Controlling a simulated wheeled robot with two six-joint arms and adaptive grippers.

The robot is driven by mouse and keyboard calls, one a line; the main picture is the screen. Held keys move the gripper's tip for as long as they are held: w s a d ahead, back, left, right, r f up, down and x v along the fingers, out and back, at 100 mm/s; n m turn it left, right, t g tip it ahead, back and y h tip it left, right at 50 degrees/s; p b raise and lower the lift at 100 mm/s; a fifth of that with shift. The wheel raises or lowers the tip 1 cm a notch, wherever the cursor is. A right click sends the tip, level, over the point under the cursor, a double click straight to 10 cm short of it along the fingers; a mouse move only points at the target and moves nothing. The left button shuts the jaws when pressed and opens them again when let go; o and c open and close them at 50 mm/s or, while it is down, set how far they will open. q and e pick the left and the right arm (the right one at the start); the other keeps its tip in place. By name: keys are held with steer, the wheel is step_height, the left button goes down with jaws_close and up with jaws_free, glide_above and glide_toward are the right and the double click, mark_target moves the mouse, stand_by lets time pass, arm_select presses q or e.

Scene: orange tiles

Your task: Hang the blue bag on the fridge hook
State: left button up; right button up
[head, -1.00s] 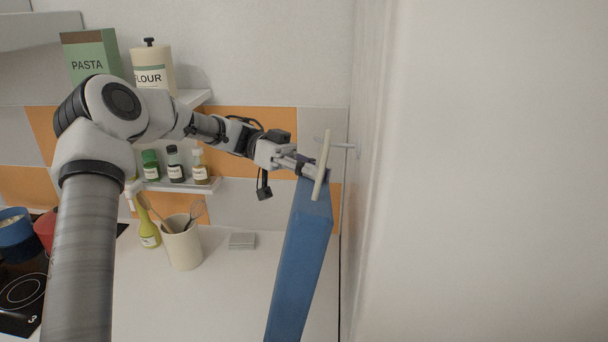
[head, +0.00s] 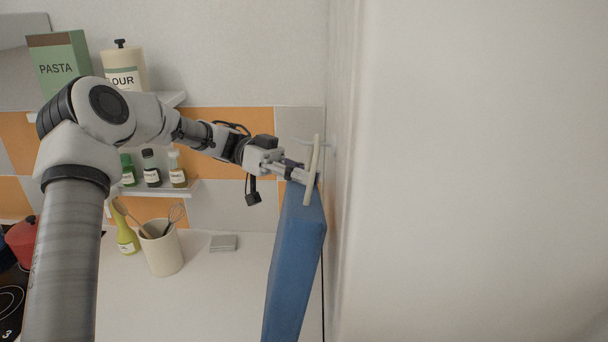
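The blue bag (head: 296,262) hangs upright, slightly tilted, close to the fridge side, with a pale handle (head: 311,185) on top. My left gripper (head: 301,176) reaches in from the left and its fingertips meet the handle. It appears shut on the handle and holds the bag up. The fridge hook (head: 303,141) is a thin, pale peg on the fridge side, beside the upper end of the handle. I cannot tell whether the handle is around the peg or only in front of it. My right gripper is not in view.
The large white fridge (head: 460,170) fills the right. Shelves at the left hold a pasta box (head: 60,68), a flour canister (head: 124,72) and small bottles (head: 151,168). A utensil crock (head: 161,251) and a grey block (head: 223,243) stand on the white counter (head: 205,300).

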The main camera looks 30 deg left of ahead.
arm_select(q)
steer(key=o, duration=0.5)
